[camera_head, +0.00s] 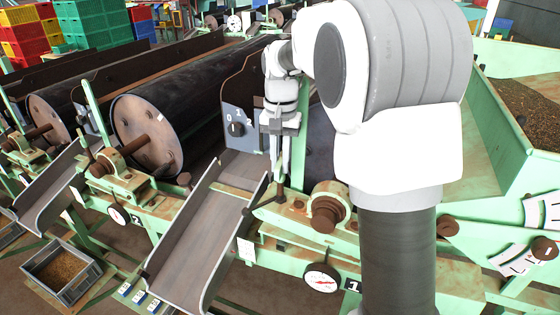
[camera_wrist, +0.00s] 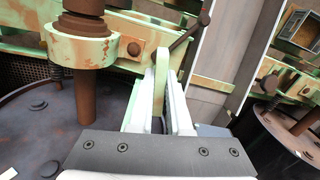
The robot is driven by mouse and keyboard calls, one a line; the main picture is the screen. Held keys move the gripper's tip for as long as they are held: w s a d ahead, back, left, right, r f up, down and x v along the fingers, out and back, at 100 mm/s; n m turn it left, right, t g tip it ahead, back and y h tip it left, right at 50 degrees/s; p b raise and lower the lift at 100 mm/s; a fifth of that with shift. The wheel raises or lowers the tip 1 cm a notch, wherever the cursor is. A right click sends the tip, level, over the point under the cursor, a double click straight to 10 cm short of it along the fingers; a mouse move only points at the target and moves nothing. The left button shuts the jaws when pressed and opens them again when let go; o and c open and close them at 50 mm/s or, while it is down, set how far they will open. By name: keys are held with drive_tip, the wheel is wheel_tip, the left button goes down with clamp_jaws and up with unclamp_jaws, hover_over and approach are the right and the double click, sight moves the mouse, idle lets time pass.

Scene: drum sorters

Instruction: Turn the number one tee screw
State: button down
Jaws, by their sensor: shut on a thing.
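The number one tee screw (camera_head: 280,194) is a dark rusty rod with a crossbar on the pale green frame, left of a rusty bearing (camera_head: 327,212). Its bar (camera_wrist: 188,36) slants up to the right in the wrist view. My gripper (camera_head: 281,178) points down at the screw. A black plate marked 1 (camera_head: 352,286) and a round dial (camera_head: 322,278) sit on the frame below.
A steel chute (camera_head: 200,240) slopes down close to the left of my gripper. A knob panel (camera_head: 238,127) stands behind it. Dark drums (camera_head: 150,130) lie farther left. A green hopper (camera_head: 510,140) is at the right. A grey crate (camera_head: 62,270) is on the floor.

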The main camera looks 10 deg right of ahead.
drive_tip(key=shift+n, duration=0.4)
drive_tip(key=n, duration=0.1)
drive_tip(key=n+p, duration=0.1)
drive_tip(key=n, duration=0.3)
drive_tip(key=shift+d+r+p, duration=0.1)
drive_tip(key=shift+d+p, duration=0.15)
drive_tip(key=shift+p, duration=0.1)
drive_tip(key=n, duration=0.3)
drive_tip(key=n+p, duration=0.1)
drive_tip(key=n, duration=0.2)
drive_tip(key=shift+w+d+n, duration=0.1)
drive_tip(key=shift+d+n, duration=0.1)
drive_tip(key=shift+n, duration=0.2)
drive_tip(key=shift+w+d+f+n+p, duration=0.1)
drive_tip(key=shift+n+p, duration=0.5)
drive_tip(key=shift+n, duration=1.4)
drive_tip(key=shift+w+d+f+n+p, duration=0.1)
drive_tip(key=shift+n+p, duration=0.55)
drive_tip(key=shift+n, duration=1.35)
drive_tip(key=shift+w+d+n+p, duration=0.1)
drive_tip(key=shift+n+p, duration=0.5)
drive_tip(key=shift+n, duration=1.4)
drive_tip(key=c, duration=0.9)
unclamp_jaws()
drive_tip(key=shift+s+d, duration=0.1)
drive_tip(key=shift+o, duration=0.2)
